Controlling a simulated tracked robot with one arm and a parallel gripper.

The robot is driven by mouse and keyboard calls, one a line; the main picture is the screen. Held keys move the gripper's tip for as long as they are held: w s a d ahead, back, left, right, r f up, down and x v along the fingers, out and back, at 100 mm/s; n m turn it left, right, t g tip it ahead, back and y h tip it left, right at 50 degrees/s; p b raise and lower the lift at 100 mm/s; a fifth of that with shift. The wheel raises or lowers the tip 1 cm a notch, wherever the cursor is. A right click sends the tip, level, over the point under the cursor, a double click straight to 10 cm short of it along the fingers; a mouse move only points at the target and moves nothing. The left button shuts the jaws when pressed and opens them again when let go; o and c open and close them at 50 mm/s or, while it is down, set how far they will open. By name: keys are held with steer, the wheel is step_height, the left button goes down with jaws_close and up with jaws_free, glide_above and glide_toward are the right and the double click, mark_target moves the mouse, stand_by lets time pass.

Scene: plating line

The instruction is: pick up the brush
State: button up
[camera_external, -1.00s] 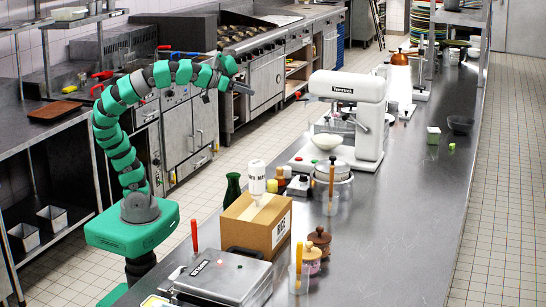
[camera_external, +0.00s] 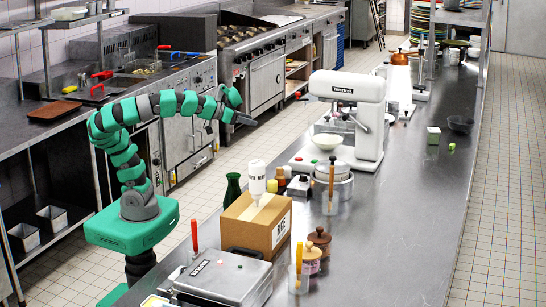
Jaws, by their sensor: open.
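My gripper (camera_external: 249,121) is at the end of the green and grey arm, in the air left of the white stand mixer. It is open and empty, pointing right. I cannot tell for certain which thing is the brush. A brown-handled tool (camera_external: 331,172) stands upright in a clear container beside the stacked pans. A similar tool (camera_external: 299,258) stands in a clear container at the front. A red-handled tool (camera_external: 194,236) stands upright behind the grill press. Their lower ends are too small to tell. My gripper is well away from all three.
A cardboard box (camera_external: 257,225) with a white bottle (camera_external: 257,180) and a green bottle (camera_external: 233,190) stands near the counter's left edge. The grill press (camera_external: 224,277), brown jars (camera_external: 319,241) and mixer (camera_external: 357,115) are obstacles.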

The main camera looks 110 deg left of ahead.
glide_toward(277, 170)
steer(key=s+r, duration=0.2)
steer(key=x, duration=0.3)
steer(key=f+x, duration=0.1)
steer(key=x, duration=0.3)
steer(key=shift+d+b, duration=0.15)
steer(key=shift+b, duration=0.15)
steer(key=shift+w+a+f, duration=0.15)
steer(key=shift+w+a, duration=0.25)
steer(key=shift+w, duration=0.1)
steer(key=b+x, duration=0.1)
steer(key=x, duration=0.1)
steer(key=b+x, duration=0.1)
steer(key=x, duration=0.1)
steer(key=shift+d+f, duration=0.25)
steer(key=shift+f, duration=0.05)
steer(key=shift+w+a+f, duration=0.1)
steer(key=shift+w+a, duration=0.35)
steer(key=c, duration=1)
